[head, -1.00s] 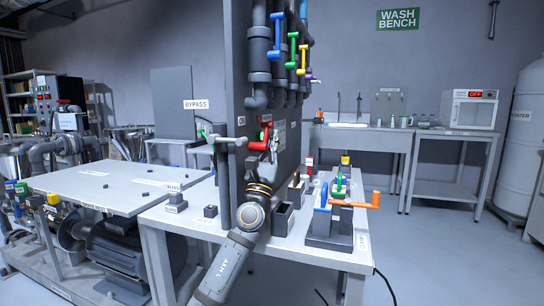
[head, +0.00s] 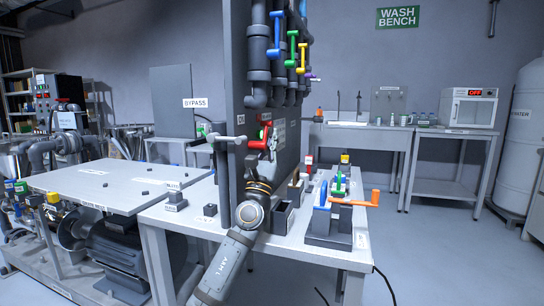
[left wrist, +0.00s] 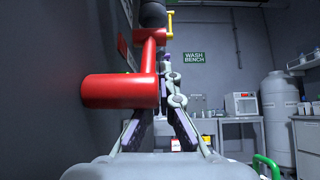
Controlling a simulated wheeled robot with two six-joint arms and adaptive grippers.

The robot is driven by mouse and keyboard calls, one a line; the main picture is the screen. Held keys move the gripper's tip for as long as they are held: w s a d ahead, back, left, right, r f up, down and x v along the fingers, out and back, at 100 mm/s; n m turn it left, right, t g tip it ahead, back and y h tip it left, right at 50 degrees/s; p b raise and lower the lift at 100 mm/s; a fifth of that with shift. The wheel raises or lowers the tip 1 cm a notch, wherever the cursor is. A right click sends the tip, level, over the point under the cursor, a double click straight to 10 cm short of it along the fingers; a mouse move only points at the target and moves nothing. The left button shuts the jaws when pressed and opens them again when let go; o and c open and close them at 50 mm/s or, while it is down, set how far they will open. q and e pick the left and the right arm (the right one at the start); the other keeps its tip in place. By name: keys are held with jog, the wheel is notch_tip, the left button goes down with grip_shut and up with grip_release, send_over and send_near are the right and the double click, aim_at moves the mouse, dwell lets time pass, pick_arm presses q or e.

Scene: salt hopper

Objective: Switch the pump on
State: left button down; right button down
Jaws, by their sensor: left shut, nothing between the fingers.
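My left gripper (head: 272,144) is shut and empty, in front of the grey upright panel (head: 238,80). A red lever handle (head: 262,132) is on the panel right beside its fingertips. In the left wrist view the red handle (left wrist: 120,91) is large, close and just left of the fingers; I cannot tell whether they touch. Far left in the head view stands a control cabinet (head: 45,98) with small coloured buttons; I cannot tell which control belongs to the pump. A large dark motor (head: 112,255) sits under the left table. My right gripper is not in view.
Blue (head: 277,35), green (head: 292,48) and yellow (head: 301,58) valve handles hang on pipes above. On the bench, a dark block (head: 325,236) carries coloured levers, with an orange handle (head: 374,198) sticking out right. A grey T-handle (head: 227,140) is left of the panel.

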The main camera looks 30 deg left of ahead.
pick_arm(q)
jog(key=shift+s+r, duration=0.35)
jog(key=shift+r, duration=0.25)
jog(key=w+v, duration=0.1)
jog(key=v, duration=1.1)
jog(key=shift+s+f, duration=0.2)
jog(key=shift+f, duration=0.4)
jog(key=shift+w+r, duration=0.1)
